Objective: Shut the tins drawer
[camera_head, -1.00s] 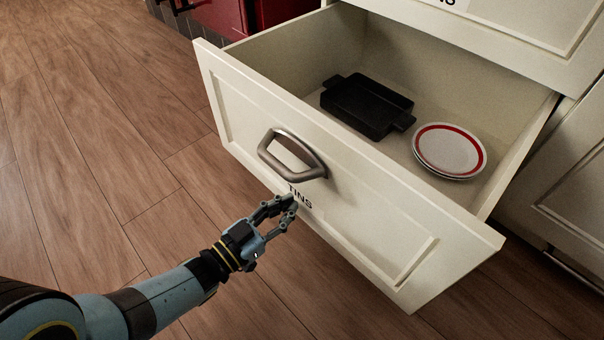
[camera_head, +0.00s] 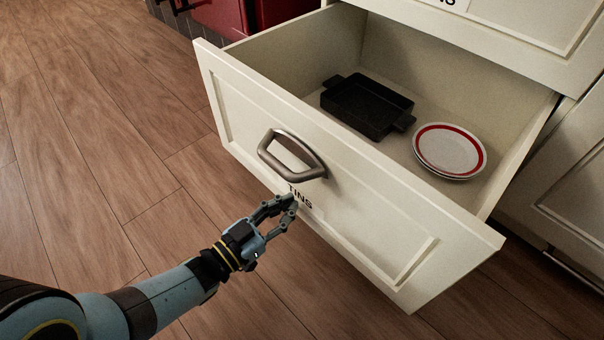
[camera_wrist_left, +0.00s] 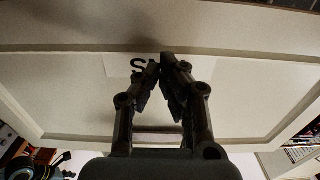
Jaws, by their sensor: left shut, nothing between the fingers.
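The cream tins drawer (camera_head: 365,225) is pulled well out, with a grey metal handle (camera_head: 292,155) and a TINS label (camera_head: 300,197) on its front. Inside it lie a black baking tin (camera_head: 366,104) and a stack of white plates with a red ring (camera_head: 449,150). My left gripper (camera_head: 288,207) is shut and empty, its fingertips at the label below the handle. In the left wrist view the closed fingertips (camera_wrist_left: 163,66) overlap the label (camera_wrist_left: 120,67) on the drawer front (camera_wrist_left: 70,95). I cannot tell whether they touch it. My right gripper is not in view.
Another cream drawer front (camera_head: 500,25) is above the open drawer, and a cream cabinet panel (camera_head: 565,190) stands to its right. A red appliance (camera_head: 235,14) is behind at the top. The wooden floor (camera_head: 90,130) to the left is clear.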

